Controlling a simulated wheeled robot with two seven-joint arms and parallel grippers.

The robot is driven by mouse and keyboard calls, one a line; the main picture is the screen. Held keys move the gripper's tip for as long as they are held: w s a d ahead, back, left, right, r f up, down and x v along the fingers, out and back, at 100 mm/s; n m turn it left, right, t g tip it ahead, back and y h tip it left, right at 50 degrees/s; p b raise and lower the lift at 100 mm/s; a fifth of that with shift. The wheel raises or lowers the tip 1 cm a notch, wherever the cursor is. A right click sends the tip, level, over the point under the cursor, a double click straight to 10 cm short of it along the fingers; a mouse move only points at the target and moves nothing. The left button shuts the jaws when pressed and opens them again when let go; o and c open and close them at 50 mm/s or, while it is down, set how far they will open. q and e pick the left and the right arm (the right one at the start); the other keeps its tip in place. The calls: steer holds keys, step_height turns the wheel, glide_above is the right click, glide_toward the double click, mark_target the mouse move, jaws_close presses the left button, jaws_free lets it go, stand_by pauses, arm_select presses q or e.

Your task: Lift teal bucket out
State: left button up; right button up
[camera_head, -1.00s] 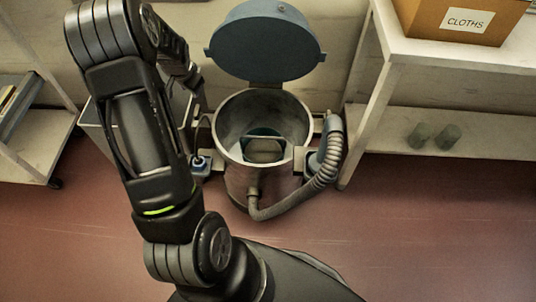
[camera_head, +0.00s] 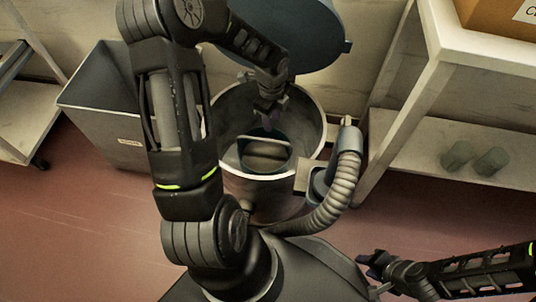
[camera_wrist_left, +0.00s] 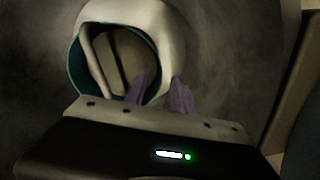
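The teal bucket (camera_head: 290,163) sits down inside a round grey metal drum (camera_head: 316,112), with a pale handle bar across its opening. The left wrist view shows its teal wall (camera_wrist_left: 76,72), pale rim and bar close up. My left gripper (camera_head: 268,122) reaches in over the drum's mouth, just above the bucket's far side. In the left wrist view its two purple fingers (camera_wrist_left: 160,92) stand apart, near the bucket's rim, with nothing visibly gripped. Contact with the rim cannot be told. My right gripper (camera_head: 374,264) is low at the right, away from the drum; its finger gap is unclear.
The drum's blue-grey lid (camera_head: 310,35) stands raised behind it. A ribbed hose (camera_head: 340,195) curves along its right side. A grey bin (camera_head: 110,100) stands at the left. A white shelf (camera_head: 440,160) at the right holds two small cups (camera_head: 474,158). The red floor in front is partly clear.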

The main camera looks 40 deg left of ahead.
mark_target(273, 133)
arm_select(q)
steer(key=shift+f+b, duration=0.6)
steer(key=shift+f, duration=0.65)
steer(key=f+b, duration=0.1)
steer(key=f, duration=0.1)
steer(key=f+b, duration=0.2)
steer(key=shift+d+f, duration=0.2)
steer(key=shift+f, duration=0.2)
steer(key=shift+f+b, duration=0.25)
steer(key=shift+b, duration=0.05)
steer(key=shift+c, duration=0.3)
jaws_close()
